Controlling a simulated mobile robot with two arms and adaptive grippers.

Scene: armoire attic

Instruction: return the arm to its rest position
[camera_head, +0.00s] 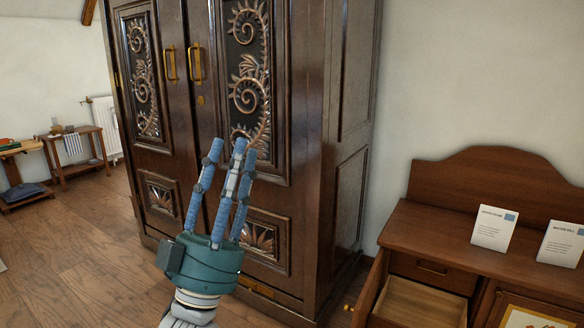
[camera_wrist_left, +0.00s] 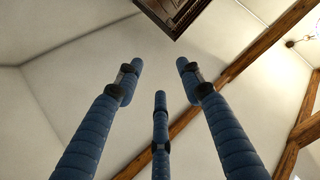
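My left gripper (camera_head: 232,152) points upward in the head view, in front of the dark wooden armoire (camera_head: 350,150). It has three blue segmented fingers on a teal palm. In the left wrist view, the same gripper (camera_wrist_left: 160,72) shows its fingers spread apart with nothing between them. Behind them are the ceiling, wooden beams (camera_wrist_left: 270,45) and a corner of dark carved wood. The armoire's two doors look shut. I cannot tell whether the fingers touch it. My right gripper is not in view.
A wooden sideboard (camera_head: 430,225) at right has an open drawer (camera_head: 415,303) and two white cards (camera_head: 494,229) (camera_head: 562,243) on top. Small tables (camera_head: 75,133) and a radiator (camera_head: 104,120) stand at far left. The wooden floor (camera_head: 90,240) at left is mostly clear.

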